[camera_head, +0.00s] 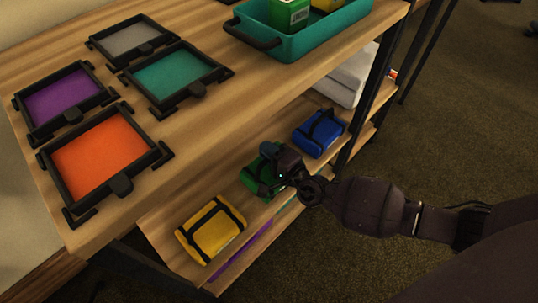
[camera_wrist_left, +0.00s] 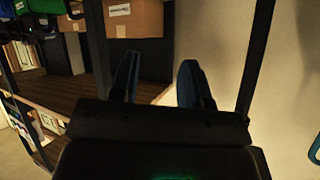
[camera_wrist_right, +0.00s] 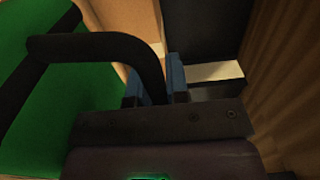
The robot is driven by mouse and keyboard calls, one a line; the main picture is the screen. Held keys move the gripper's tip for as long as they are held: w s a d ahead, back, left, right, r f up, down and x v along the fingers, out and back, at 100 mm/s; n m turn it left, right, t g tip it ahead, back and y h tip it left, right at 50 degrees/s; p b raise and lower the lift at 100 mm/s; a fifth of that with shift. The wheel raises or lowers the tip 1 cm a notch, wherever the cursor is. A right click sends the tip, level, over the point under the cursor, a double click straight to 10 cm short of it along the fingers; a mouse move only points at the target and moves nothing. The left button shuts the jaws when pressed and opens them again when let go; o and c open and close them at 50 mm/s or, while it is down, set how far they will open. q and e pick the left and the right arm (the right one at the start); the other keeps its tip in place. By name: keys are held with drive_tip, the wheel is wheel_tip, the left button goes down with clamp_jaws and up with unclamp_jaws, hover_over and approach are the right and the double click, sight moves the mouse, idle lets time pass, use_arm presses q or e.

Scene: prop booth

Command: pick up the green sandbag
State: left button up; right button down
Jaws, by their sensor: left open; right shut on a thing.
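The green sandbag (camera_head: 256,181) lies on the lower shelf between the yellow and blue sandbags, partly hidden by my right gripper (camera_head: 284,170). In the right wrist view the green sandbag (camera_wrist_right: 40,110) fills the left side, and its black handle (camera_wrist_right: 105,50) passes between the fingers of my right gripper (camera_wrist_right: 160,88), which is shut on it. I cannot tell whether the bag is clear of the shelf. My left gripper (camera_wrist_left: 162,80) is open and empty in the left wrist view and is not in the head view.
A yellow sandbag (camera_head: 211,230) and a blue sandbag (camera_head: 319,134) lie on the lower shelf to either side. The upper board holds purple (camera_head: 64,98), orange (camera_head: 101,150), teal (camera_head: 175,75) and grey (camera_head: 131,40) framed panels and a teal tray (camera_head: 310,44). A black post (camera_head: 376,85) stands right of the blue bag.

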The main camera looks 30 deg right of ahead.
use_arm(q)
drive_tip(key=r+g+p, duration=0.1)
drive_tip(key=p, duration=0.3)
drive_tip(key=s+r+n+g+p, duration=0.1)
drive_tip(key=p, duration=0.4)
drive_tip(key=shift+s+a+r+y, duration=0.1)
drive_tip(key=shift+s+a+y, duration=0.2)
drive_tip(key=shift+a, duration=0.1)
use_arm(e)
wheel_tip(320, 180, up, 18)
